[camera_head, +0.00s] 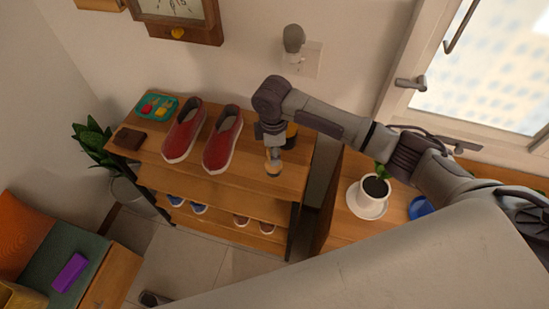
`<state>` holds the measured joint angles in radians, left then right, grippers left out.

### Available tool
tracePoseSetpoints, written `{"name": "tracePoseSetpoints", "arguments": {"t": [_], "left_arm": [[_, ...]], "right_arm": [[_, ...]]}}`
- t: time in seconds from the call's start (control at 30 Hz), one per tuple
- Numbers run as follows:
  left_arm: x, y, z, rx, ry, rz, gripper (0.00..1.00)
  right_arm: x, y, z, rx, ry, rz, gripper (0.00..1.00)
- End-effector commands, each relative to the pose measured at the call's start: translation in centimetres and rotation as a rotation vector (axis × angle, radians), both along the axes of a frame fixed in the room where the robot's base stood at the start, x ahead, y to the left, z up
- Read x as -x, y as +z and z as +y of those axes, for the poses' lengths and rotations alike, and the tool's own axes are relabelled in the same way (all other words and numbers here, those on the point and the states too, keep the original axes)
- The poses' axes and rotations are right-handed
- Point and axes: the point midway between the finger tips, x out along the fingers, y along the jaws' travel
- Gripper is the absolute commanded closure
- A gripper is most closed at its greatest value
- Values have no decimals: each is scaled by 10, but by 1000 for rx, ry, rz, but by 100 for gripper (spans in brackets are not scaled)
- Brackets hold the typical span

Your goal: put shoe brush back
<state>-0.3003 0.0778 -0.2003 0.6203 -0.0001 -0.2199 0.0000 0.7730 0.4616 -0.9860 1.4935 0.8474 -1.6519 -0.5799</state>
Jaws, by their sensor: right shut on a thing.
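My right gripper (273,146) points down over the right end of the wooden shoe rack's (248,187) top board. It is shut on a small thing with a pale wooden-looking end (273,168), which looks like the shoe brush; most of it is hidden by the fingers. I cannot tell whether it touches the board. A dark round container with an orange band (291,135) stands just behind and right of the gripper, partly hidden by it. My left gripper is not in view.
Two red shoes (222,140), a dark brown block (129,138) and a teal tray (157,107) are on the top board. More shoes (187,204) are on the lower shelf.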

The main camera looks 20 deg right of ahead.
Motion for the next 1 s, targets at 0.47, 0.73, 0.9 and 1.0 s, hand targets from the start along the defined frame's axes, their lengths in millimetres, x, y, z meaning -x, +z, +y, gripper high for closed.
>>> {"name": "tracePoseSetpoints", "arguments": {"t": [0.47,0.73,0.9,1.0], "left_arm": [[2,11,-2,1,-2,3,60],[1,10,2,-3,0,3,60],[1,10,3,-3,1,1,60],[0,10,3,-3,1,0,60]], "right_arm": [[0,-40,0,0,0,0,100],[0,-43,0,0,0,0,59],[0,-43,0,0,0,1,38],[0,-43,0,1,0,1,38]]}}
